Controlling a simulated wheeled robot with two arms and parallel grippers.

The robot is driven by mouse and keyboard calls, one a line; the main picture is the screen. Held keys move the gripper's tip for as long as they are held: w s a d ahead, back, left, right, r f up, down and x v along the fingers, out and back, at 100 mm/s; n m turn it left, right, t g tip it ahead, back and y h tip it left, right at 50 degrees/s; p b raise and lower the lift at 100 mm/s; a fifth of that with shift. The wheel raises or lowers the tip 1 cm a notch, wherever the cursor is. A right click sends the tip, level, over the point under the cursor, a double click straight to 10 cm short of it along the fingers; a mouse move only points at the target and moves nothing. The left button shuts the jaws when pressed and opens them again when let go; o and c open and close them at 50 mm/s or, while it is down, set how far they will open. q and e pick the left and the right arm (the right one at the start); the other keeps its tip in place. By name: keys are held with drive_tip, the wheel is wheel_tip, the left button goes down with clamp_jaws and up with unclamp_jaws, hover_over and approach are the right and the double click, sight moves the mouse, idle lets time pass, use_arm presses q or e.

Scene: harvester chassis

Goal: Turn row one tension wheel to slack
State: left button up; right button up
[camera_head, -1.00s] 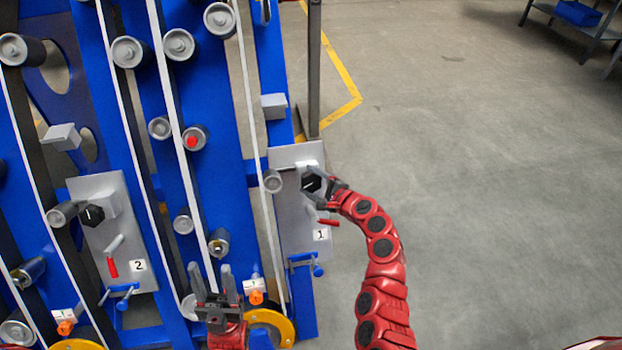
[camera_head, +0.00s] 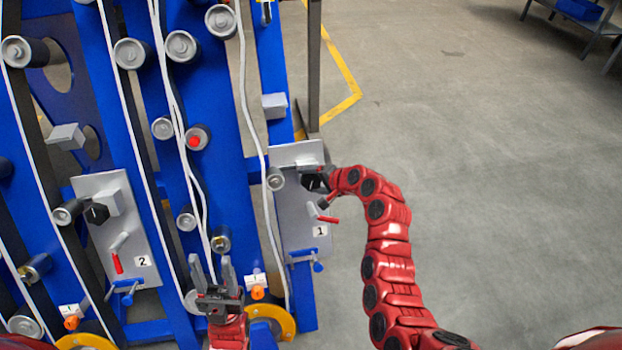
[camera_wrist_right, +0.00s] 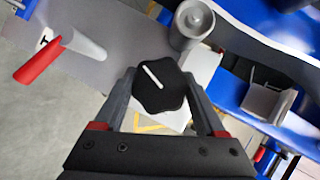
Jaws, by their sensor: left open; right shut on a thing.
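The row one tension wheel is a black lobed knob (camera_wrist_right: 158,86) with a white pointer line, on the grey plate marked 1 (camera_head: 306,225). In the head view the knob (camera_head: 312,183) is partly hidden by my right gripper (camera_head: 322,178). My right gripper's two fingers (camera_wrist_right: 160,100) are shut on the knob, one on each side, in the right wrist view. The pointer line runs from upper left to lower right there. My left gripper (camera_head: 213,272) is open and empty at the bottom of the head view, before the blue frame.
A red-handled lever (camera_head: 326,217) sits just below the wheel; it also shows in the wrist view (camera_wrist_right: 38,66). A grey roller (camera_head: 275,179) is left of the wheel. Plate 2 (camera_head: 127,250) has its own black knob (camera_head: 97,214). Open floor lies to the right.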

drive_tip(key=shift+s+f+n, duration=0.1)
drive_tip(key=shift+n, duration=0.3)
drive_tip(key=o, duration=1.3)
drive_tip(key=shift+a, duration=0.1)
drive_tip(key=v, duration=0.8)
drive_tip(key=p+v, duration=0.1)
drive_tip(key=v, duration=0.8)
drive_tip(key=shift+r, duration=0.45)
drive_tip(key=shift+a, duration=0.1)
